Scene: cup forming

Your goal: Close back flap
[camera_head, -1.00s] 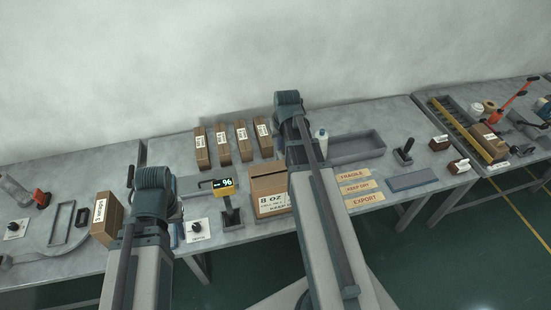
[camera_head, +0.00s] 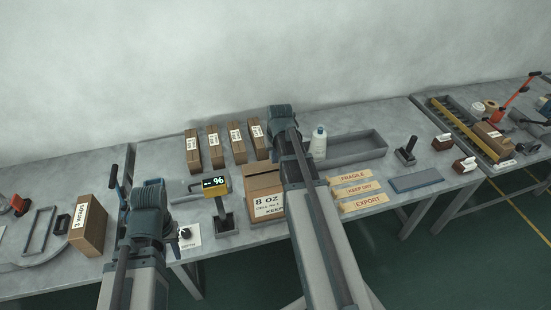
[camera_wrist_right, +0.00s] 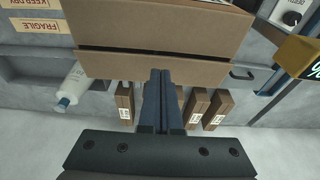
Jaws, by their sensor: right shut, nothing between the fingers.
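The brown carton (camera_head: 265,207) with the "8 OZ" label stands on the bench, partly covered on its right by my right arm. In the head view, a flap (camera_head: 261,168) shows at its back edge; its exact angle is hard to tell. In the right wrist view, the carton (camera_wrist_right: 160,27) is at the top, with a long brown flap (camera_wrist_right: 110,65) along its near edge. My right gripper (camera_wrist_right: 161,74) is shut and empty, its tips overlapping the flap; contact is unclear. My left gripper (camera_head: 148,200) is at the left; its fingers are hidden.
Several slim cartons (camera_head: 215,150) stand behind the carton. A yellow display device (camera_head: 215,187) on a stand is close on its left. A white bottle (camera_head: 318,143) and grey tray (camera_head: 362,148) are to the right. Label strips (camera_head: 356,189) lie at the right front.

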